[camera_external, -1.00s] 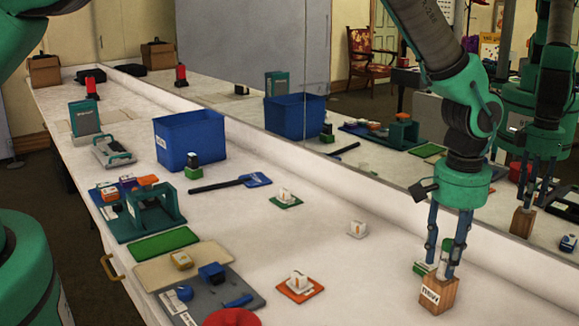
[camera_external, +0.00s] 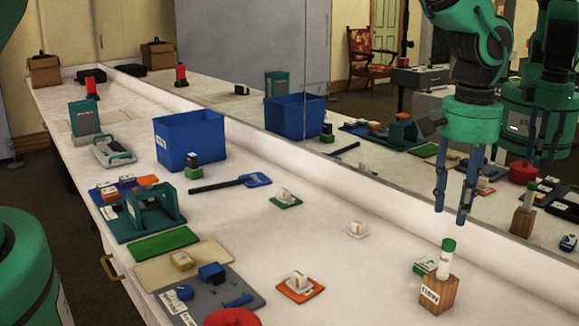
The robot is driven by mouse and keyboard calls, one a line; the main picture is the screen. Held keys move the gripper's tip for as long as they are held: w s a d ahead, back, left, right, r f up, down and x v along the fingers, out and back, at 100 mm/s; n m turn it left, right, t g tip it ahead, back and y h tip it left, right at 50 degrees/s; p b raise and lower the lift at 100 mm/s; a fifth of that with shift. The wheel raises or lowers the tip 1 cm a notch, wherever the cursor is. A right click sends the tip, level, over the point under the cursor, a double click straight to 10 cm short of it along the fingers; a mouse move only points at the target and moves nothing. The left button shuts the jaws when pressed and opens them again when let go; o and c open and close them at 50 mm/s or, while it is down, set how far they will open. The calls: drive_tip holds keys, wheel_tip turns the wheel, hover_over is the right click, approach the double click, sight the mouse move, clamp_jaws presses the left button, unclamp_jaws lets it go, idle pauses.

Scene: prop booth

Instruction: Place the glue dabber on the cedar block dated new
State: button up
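The cedar block (camera_external: 439,296) stands at the right front of the white counter, with a label reading "new" on its face. The glue dabber (camera_external: 446,260), a white tube with a green cap, stands upright on top of the block. My gripper (camera_external: 452,216) hangs above the dabber, clear of it, with its two fingers apart and nothing between them. A small green-and-white item (camera_external: 425,266) lies just behind the block, partly hidden by it.
A mirror runs along the counter's back and repeats these things. A blue bin (camera_external: 190,140) stands farther back. The counter between is mostly clear.

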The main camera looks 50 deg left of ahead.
idle(0.6)
drive_tip(key=s+a+r+m+t, duration=0.1)
drive_tip(key=s+a+r, duration=0.45)
drive_tip(key=r, duration=0.45)
drive_tip(key=s+a+r+t, duration=0.1)
drive_tip(key=s+a+r, duration=0.45)
drive_tip(key=r, duration=0.45)
drive_tip(key=s+a+r+m+t, duration=0.1)
drive_tip(key=s+a+r, duration=0.45)
drive_tip(key=r, duration=0.35)
drive_tip(key=s+a+r+t, duration=0.1)
drive_tip(key=s+a+r, duration=0.1)
drive_tip(key=s, duration=0.7)
drive_tip(key=s+a+r+m, duration=0.1)
drive_tip(key=s+a, duration=0.4)
drive_tip(key=s, duration=0.5)
drive_tip(key=s+a+r+t, duration=0.1)
drive_tip(key=s+a+r, duration=0.2)
drive_tip(key=s, duration=0.7)
drive_tip(key=shift+s+a+m+t, duration=0.15)
drive_tip(key=shift+a+m+t, duration=0.15)
drive_tip(key=shift+a, duration=0.45)
wheel_tip(320, 180, down, 6)
drive_tip(key=b, duration=0.6)
